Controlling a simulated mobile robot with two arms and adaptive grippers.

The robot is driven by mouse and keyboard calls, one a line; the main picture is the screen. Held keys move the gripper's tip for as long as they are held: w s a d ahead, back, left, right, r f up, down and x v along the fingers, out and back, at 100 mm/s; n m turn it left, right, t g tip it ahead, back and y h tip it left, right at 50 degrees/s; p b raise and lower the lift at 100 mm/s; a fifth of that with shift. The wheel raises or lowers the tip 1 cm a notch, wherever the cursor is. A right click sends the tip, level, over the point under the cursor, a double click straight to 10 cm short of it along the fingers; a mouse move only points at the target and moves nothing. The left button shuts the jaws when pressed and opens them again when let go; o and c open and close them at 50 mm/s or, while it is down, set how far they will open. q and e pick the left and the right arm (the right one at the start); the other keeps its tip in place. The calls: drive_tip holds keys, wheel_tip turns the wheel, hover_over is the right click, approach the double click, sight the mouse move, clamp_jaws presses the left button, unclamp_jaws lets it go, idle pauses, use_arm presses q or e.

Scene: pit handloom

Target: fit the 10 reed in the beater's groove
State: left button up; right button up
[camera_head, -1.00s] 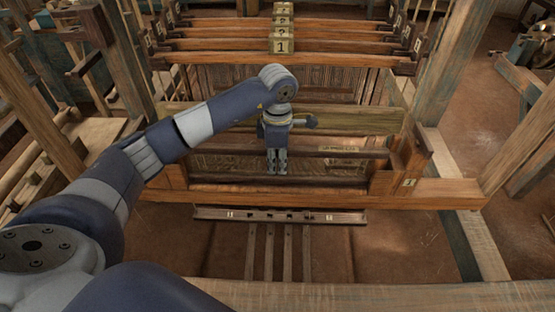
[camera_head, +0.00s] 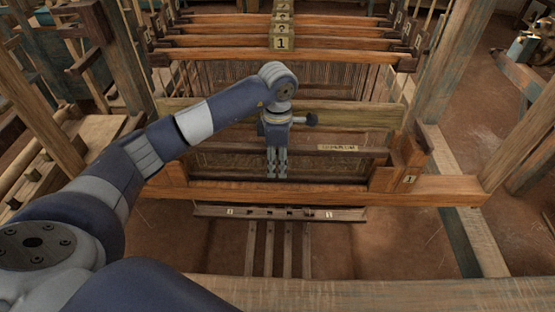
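My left gripper (camera_head: 277,176) points straight down in the middle of the loom, in front of the pale wooden bar (camera_head: 355,117). Its fingers reach past a dark bar (camera_head: 230,148) that carries a small pale label (camera_head: 337,147), too small to read. A brown band (camera_head: 225,162) shows below that bar; I cannot tell whether this is the reed. The fingers look close together, but I cannot tell whether they are shut on anything. I cannot surely pick out the 10 reed or the beater's groove. My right gripper is not in view.
Several heald frames hang at the back, the nearest marked 1 (camera_head: 281,43). A wooden front beam (camera_head: 320,191) crosses below the gripper, with a slotted rail (camera_head: 345,214) and treadles (camera_head: 288,250) under it. Thick posts (camera_head: 458,65) stand at the sides.

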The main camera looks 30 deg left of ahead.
use_arm(q)
wheel_tip(320, 180, up, 8)
idle(0.6)
drive_tip(key=shift+r+p, duration=2.05)
drive_tip(key=shift+r, duration=1.45)
drive_tip(key=shift+f, duration=0.1)
